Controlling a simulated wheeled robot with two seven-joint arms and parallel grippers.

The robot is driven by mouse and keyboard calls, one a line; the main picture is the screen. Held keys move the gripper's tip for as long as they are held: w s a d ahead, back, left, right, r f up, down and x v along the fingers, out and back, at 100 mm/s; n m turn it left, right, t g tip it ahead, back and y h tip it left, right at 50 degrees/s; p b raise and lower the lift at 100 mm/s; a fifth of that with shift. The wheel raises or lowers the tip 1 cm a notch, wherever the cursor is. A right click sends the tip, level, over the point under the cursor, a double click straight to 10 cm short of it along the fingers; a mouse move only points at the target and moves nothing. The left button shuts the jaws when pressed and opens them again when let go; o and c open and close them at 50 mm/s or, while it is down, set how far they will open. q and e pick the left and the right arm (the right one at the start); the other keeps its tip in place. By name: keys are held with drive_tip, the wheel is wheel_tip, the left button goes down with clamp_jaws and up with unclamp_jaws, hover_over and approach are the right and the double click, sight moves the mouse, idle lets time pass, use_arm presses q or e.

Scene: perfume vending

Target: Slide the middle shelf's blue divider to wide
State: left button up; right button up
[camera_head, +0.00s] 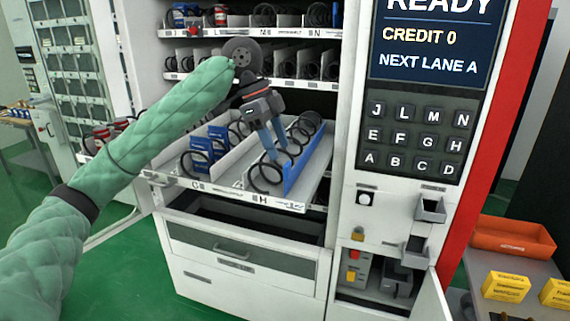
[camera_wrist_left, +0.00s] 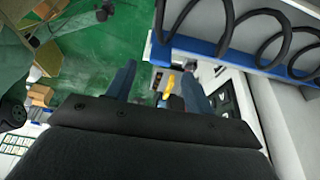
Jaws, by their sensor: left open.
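The middle shelf (camera_head: 222,189) is pulled out of the vending machine, with labels G and H on its white front rail. Its blue divider (camera_head: 308,160) runs front to back near the right side. In the left wrist view the blue divider (camera_wrist_left: 222,51) crosses the upper right beside black coils. My left gripper (camera_head: 277,150) points down over lane H, just left of the divider. It is open, with its blue fingers apart and nothing visible between them; the wrist view also shows both fingers (camera_wrist_left: 158,85). Contact with the divider cannot be told. My right gripper is not in view.
Black spiral coils (camera_head: 262,176) stand in the lane under my gripper. Blue boxes (camera_head: 203,152) stand in the lanes to the left. Upper shelves (camera_head: 290,84) hang above my wrist. The keypad panel (camera_head: 416,138) is to the right. An orange tray (camera_head: 510,238) lies farther right.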

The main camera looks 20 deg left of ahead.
sight(287, 163)
use_arm(q)
drive_tip(key=x, duration=0.2)
drive_tip(key=p+x, duration=0.1)
drive_tip(key=x, duration=0.2)
drive_tip(key=shift+w+d+r, duration=0.1)
drive_tip(key=shift+d+r, duration=0.05)
drive_tip(key=shift+d, duration=0.05)
drive_tip(key=shift+d+f+p, duration=0.1)
drive_tip(key=shift+f+p, duration=0.2)
drive_tip(key=shift+f, duration=0.45)
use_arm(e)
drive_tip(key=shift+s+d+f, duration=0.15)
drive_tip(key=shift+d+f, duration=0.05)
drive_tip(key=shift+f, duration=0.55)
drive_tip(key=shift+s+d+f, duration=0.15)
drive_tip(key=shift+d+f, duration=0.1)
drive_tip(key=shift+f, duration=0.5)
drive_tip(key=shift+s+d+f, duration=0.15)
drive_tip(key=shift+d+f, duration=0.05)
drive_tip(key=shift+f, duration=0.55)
use_arm(q)
drive_tip(key=shift+d, duration=0.1)
drive_tip(key=shift+c, duration=0.4)
clamp_jaws()
drive_tip(key=shift+r, duration=0.1)
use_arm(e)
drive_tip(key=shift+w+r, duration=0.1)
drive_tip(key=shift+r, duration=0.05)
